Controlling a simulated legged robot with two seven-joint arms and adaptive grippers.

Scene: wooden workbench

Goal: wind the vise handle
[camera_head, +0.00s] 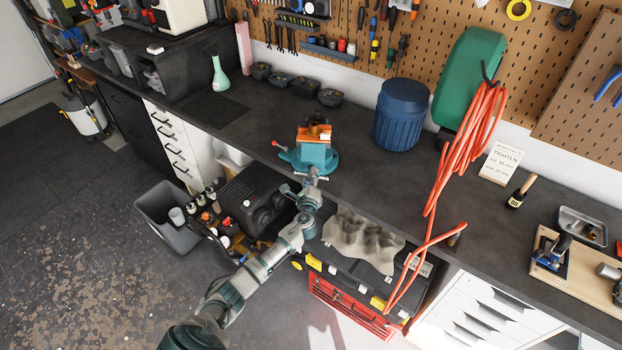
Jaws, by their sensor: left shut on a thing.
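The teal vise (328,163) stands at the front edge of the dark workbench. Orange pieces (304,134) and a small brass-coloured part show at its top, where the jaws are. My left arm reaches up from the bottom of the view. My left gripper (312,180) is at the front of the vise, shut on the vise handle (323,179). Only a short light end of the handle shows; the rest is hidden by the gripper. The fingers are small here. My right gripper is not in view.
A blue ribbed bin (401,114) and an orange hose (470,130) on a green reel stand right of the vise. A card (501,163) reading "TIGHTEN" leans at the wall. A green bottle (220,74) stands back left. The bench around the vise is mostly clear.

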